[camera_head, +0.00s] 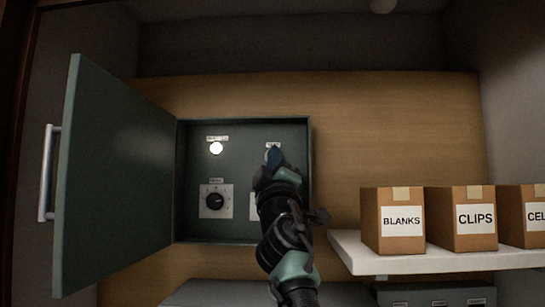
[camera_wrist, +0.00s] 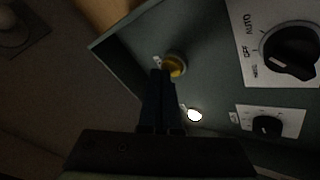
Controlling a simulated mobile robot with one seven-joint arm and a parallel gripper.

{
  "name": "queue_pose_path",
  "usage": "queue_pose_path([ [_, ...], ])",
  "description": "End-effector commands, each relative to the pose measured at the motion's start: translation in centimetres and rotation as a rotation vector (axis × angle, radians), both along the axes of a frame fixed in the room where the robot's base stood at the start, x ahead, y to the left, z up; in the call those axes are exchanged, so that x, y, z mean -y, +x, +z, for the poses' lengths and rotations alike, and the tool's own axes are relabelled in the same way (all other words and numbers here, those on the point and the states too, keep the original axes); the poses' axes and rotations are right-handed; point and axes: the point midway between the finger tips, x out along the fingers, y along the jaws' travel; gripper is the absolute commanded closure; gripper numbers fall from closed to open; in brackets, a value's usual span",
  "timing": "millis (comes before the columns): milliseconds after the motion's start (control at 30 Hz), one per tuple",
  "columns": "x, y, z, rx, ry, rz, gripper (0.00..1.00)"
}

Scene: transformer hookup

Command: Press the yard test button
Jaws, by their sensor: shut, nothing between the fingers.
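A round yellow button (camera_wrist: 176,66) with a small unreadable label beside it sits on the panel of the open grey-green cabinet (camera_head: 245,120). I take it for the yard test button. In the head view my arm and gripper hide it, below the upper right label. My gripper (camera_wrist: 161,72) is shut and empty, its dark fingertips right beside the yellow button in the wrist view. Whether they touch it, I cannot tell. The gripper also shows in the head view (camera_head: 274,155), in front of the panel's upper right.
A lit white lamp (camera_head: 216,148) and a dial (camera_head: 215,201) are on the panel's left. A large rotary switch (camera_wrist: 290,52) is partly hidden in the head view. The cabinet door (camera_head: 110,180) stands open left. Boxes (camera_head: 392,220) stand on a shelf (camera_head: 400,262) at right.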

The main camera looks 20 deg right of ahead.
Motion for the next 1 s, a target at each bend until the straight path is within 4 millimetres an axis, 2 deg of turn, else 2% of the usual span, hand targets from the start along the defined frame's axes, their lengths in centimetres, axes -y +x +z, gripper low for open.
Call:
queue_pose_path([
  [200, -0.3, -1.0, -0.1, -0.001, -0.001, -0.002, 1.0],
  [667, -0.6, -1.4, -0.2, -0.002, 0.0, 0.0, 1.0],
  [1000, -1.9, -4.4, -0.2, -0.001, 0.0, 0.0, 1.0],
])
